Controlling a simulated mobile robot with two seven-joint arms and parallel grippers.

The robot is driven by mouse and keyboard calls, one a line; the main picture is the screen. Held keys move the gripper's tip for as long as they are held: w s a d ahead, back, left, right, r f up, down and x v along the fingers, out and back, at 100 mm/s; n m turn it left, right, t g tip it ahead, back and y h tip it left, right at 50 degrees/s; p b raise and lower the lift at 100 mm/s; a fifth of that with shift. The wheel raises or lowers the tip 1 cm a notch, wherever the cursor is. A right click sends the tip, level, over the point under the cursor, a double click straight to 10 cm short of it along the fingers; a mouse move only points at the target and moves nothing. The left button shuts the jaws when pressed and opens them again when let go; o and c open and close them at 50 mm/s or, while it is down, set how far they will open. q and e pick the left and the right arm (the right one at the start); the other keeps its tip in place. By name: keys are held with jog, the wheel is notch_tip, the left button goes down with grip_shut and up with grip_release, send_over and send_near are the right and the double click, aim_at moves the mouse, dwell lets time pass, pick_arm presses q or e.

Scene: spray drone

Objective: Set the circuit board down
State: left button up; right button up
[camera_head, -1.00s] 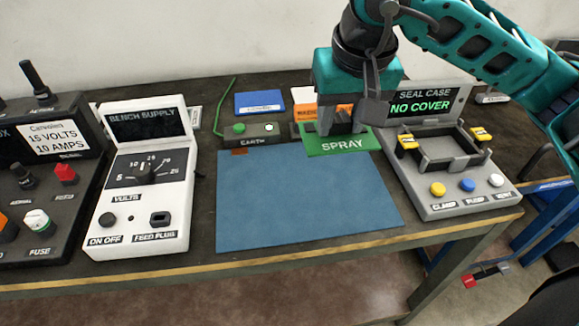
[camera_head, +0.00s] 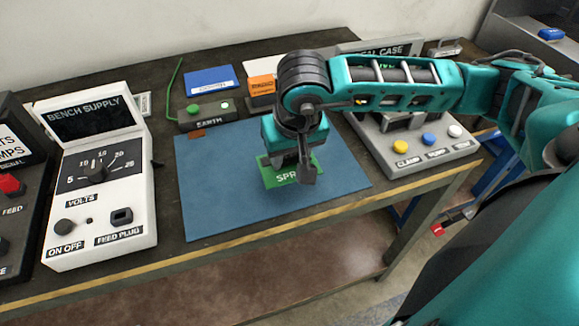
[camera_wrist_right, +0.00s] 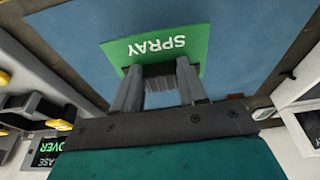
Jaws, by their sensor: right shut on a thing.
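The circuit board (camera_head: 275,176) is a green plate marked SPRAY. It is over the middle of the blue mat (camera_head: 215,215) in the head view. My right gripper (camera_head: 296,158) is shut on the board from above and hides part of it and its lettering. The right wrist view shows the board (camera_wrist_right: 185,45) at the fingertips of my right gripper (camera_wrist_right: 160,75), with blue mat around it. I cannot tell whether the board touches the mat or is slightly above it. My left gripper is not in view.
A white bench supply (camera_head: 98,180) stands left of the mat. The grey seal case unit (camera_head: 415,150) stands to the right, partly behind my arm. An earth box (camera_head: 205,110), a blue box (camera_head: 210,78) and an orange box (camera_head: 262,88) sit behind. The mat's left and front parts are clear.

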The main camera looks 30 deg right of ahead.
aim_at(290, 167)
jog(key=shift+f, duration=2.05)
jog(key=shift+f, duration=0.15)
jog(key=o, duration=1.1)
jog(key=shift+r, duration=0.3)
jog(key=v, duration=1.1)
jog(key=shift+s+r, duration=0.1)
jog(key=shift+r, duration=0.3)
